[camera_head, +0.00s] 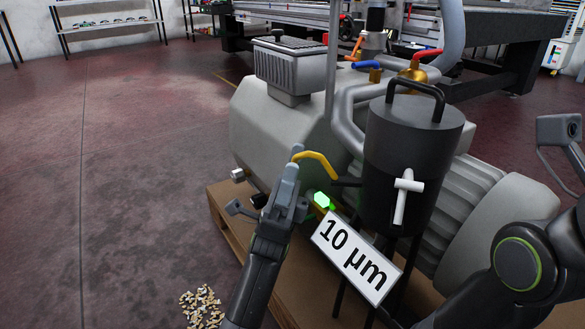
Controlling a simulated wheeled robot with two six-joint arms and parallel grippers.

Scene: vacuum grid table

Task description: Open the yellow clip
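The yellow clip (318,160) is a curved yellow bar beside the dark grey cylindrical canister (412,140). Its left end lies right at the tip of my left gripper (294,165) in the picture. My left gripper points up and away from me, low in front of the pump. I see its fingers nearly edge-on, so I cannot tell whether they are apart, or whether they touch the clip. A glowing green piece (322,200) shows just right of the gripper.
A large grey pump (262,125) stands on a wooden pallet (222,212). A white "10 µm" sign (355,258) is in front of the canister, which has a white T-handle (404,192). Small chips (202,307) lie on the floor.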

